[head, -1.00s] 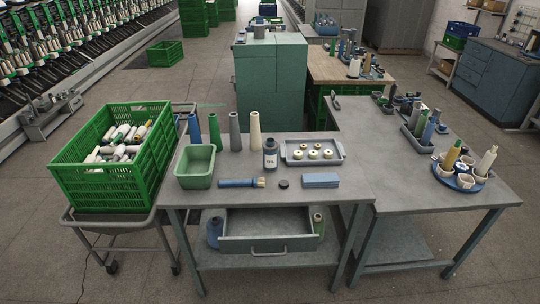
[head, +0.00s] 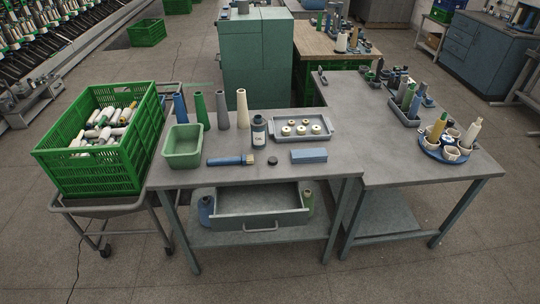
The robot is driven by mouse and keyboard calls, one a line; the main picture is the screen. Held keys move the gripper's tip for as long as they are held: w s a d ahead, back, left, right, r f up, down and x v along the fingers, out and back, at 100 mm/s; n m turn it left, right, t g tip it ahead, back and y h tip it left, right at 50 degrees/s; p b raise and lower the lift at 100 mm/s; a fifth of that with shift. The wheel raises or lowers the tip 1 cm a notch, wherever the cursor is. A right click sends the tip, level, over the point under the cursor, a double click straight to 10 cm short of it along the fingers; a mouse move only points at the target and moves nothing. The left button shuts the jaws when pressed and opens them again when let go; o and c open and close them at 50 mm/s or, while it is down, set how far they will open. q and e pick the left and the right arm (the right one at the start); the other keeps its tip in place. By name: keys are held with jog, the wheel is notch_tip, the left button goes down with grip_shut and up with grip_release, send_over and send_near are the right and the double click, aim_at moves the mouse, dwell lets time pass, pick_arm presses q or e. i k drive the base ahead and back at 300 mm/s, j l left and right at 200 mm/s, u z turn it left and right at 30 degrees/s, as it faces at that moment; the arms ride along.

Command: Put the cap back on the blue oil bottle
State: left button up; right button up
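The blue oil bottle (head: 259,132) stands upright on the grey table, toward its back middle, with a pale label on its front. Its top is too small to read clearly. A small dark round cap (head: 272,160) lies flat on the table in front of the bottle, apart from it. It is between the brush and a blue block. Neither of my grippers shows in the head view.
A blue-handled brush (head: 231,160) lies left of the cap, a blue block (head: 309,156) right of it. A green bin (head: 183,147), several cones and a grey tray (head: 300,137) of bobbins stand around. An open drawer (head: 262,215) juts out below.

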aim_at(258, 124)
jog(key=i+j, duration=0.6)
jog(key=j, duration=0.2)
jog(key=i+j+z, duration=0.1)
jog(key=i+j, duration=0.5)
jog(key=j, duration=0.25)
